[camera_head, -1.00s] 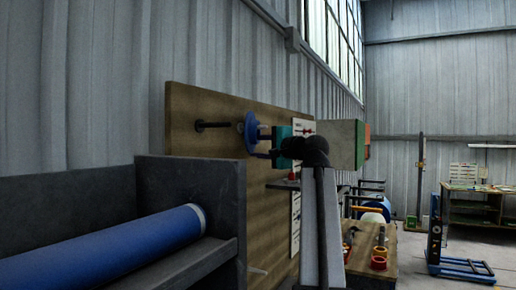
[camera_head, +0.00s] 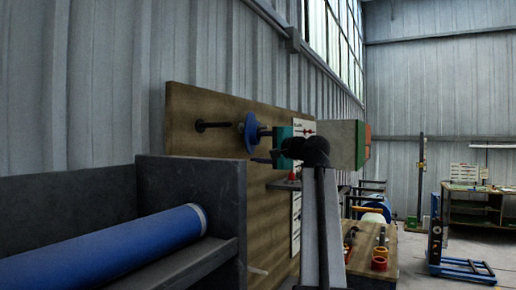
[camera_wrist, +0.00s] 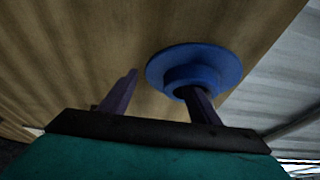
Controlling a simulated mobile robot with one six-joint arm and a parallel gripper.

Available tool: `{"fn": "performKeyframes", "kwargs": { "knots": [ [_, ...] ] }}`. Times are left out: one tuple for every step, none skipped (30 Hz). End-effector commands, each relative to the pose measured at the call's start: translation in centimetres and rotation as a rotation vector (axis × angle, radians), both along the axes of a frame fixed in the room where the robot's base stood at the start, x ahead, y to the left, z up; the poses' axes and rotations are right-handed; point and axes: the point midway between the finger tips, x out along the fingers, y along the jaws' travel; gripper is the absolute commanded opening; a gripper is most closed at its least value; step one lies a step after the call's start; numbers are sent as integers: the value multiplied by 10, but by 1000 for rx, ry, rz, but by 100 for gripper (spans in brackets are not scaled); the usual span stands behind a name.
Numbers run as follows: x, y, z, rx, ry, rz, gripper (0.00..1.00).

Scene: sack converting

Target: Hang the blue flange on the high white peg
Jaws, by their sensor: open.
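The blue flange (camera_head: 250,131) stands upright near the wooden board in the head view, at the outer end of a dark-looking rod (camera_head: 215,125) that sticks out from the board. I cannot tell whether the rod passes through the flange. My gripper (camera_head: 263,147) is open just right of the flange. In the wrist view the blue flange (camera_wrist: 215,66) has its round hub facing me. One finger of my gripper (camera_wrist: 158,92) overlaps the hub opening; the other is apart, to the left. No clearly white peg shows.
The wooden board (camera_head: 190,145) stands along the corrugated wall. A dark cradle (camera_head: 190,175) with a blue roll (camera_head: 110,250) is at lower left. A wooden bench (camera_head: 375,262) with coloured rings is to the right. A pale stub (camera_head: 257,270) shows low on the board.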

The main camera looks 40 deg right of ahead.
Motion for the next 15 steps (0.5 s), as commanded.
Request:
{"fn": "performKeyframes", "kwargs": {
  "knots": [
    [-2,0,0,0,-1,-1,56],
    [-4,0,0,0,-1,-1,56],
    [-6,0,0,0,-1,-1,56],
    [-9,0,-1,0,-2,-2,56],
    [-11,1,-1,0,-2,-2,56],
    [-15,1,-1,0,-2,-2,56],
    [-19,2,-1,-1,-2,-2,56],
    [-22,2,-1,-1,-3,-2,56],
    [-28,3,-1,-1,-4,-2,56],
    [-32,3,-1,0,-4,-3,56],
    [-37,4,-1,0,-4,-3,56],
    [-43,4,-1,0,-4,-2,56],
    [-47,5,-1,0,-4,-2,56],
    [-53,5,-1,-2,-5,-3,56],
    [-59,6,-1,-2,-5,-4,56]
  ]
}}
